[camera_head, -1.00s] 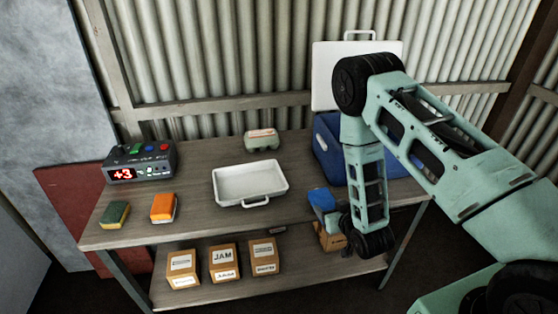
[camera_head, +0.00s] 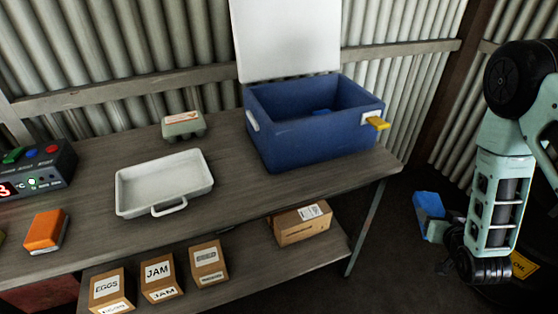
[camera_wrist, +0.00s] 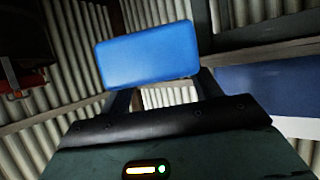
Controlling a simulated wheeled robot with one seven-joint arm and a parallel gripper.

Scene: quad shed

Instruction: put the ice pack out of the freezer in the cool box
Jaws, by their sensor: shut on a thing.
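My gripper (camera_head: 446,236) is shut on a blue ice pack (camera_head: 428,205), held in the air to the right of the table. In the wrist view the ice pack (camera_wrist: 148,54) is a plain blue block across my fingertips. The blue cool box (camera_head: 315,138) stands at the right end of the table top. Its white lid (camera_head: 286,38) is up and the box is open. No freezer can be made out.
A yellow piece (camera_head: 377,123) sticks out from the box's right side. A white tray (camera_head: 132,204), an egg carton (camera_head: 184,126), an orange block (camera_head: 46,231) and a display unit (camera_head: 50,170) stand on the table (camera_head: 240,188).

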